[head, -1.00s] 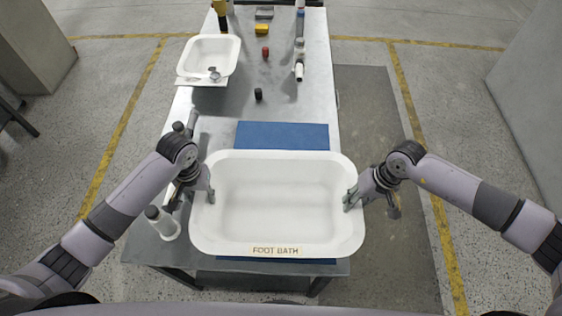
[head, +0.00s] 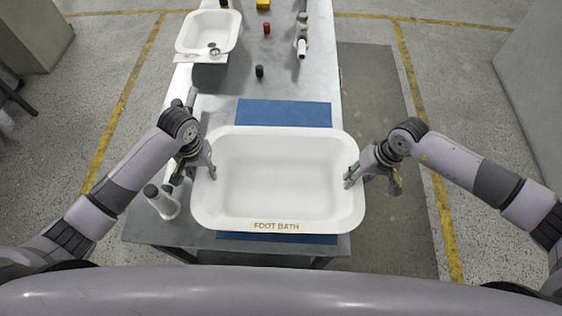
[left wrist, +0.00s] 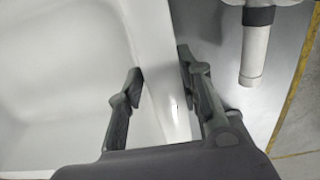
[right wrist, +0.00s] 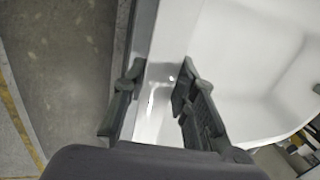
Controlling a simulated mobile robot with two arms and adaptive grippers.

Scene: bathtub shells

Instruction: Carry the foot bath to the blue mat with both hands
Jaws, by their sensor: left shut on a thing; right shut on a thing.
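The foot bath (head: 277,185) is a white rectangular tub with a "FOOT BATH" label on its near side. It is over the blue mat (head: 285,112), which shows beyond its far rim and under its near rim. I cannot tell whether the tub touches the mat. My left gripper (head: 208,170) is shut on the left rim, and the left wrist view shows a finger on each side of the wall (left wrist: 160,85). My right gripper (head: 350,175) is shut on the right rim, likewise straddling the wall (right wrist: 165,80) in the right wrist view.
A white basin (head: 208,33) stands at the far left of the metal table (head: 250,85). A dark cap (head: 259,71), a red cap (head: 267,28) and a yellow block (head: 263,4) stand beyond the mat.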

